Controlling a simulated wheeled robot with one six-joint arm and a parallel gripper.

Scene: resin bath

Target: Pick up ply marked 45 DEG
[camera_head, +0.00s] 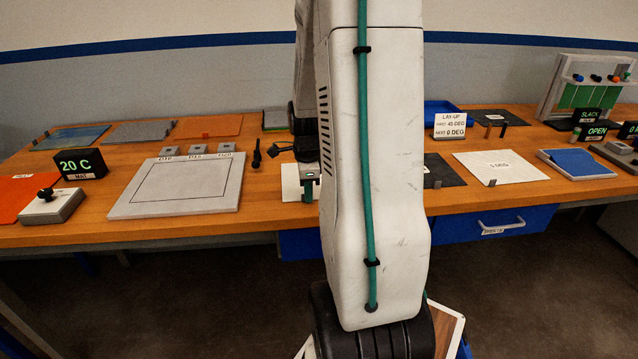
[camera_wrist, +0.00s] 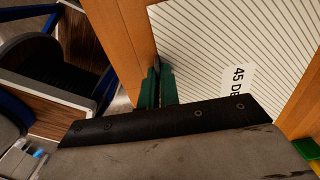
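The ply marked 45 DEG (camera_wrist: 205,45) is a pale sheet with thin diagonal lines, lying flat on the wooden bench. Its white label (camera_wrist: 236,88) is partly hidden by my wrist. In the head view the ply (camera_head: 289,180) shows as a white patch, mostly hidden behind my arm. My gripper (camera_wrist: 158,88) has its green fingers close together at the ply's edge. A small dark tab seems to lie between them. A narrow gap shows, but whether they grip the tab is not clear. The head view shows the gripper (camera_head: 308,188) low over the bench front.
A dark ply (camera_head: 440,174) and a white 0 DEG ply (camera_head: 510,172) lie right of my arm. A grey plate (camera_head: 180,199) lies left. The LAY-UP sign (camera_head: 450,124) stands behind. A blue drawer (camera_head: 490,226) is under the bench.

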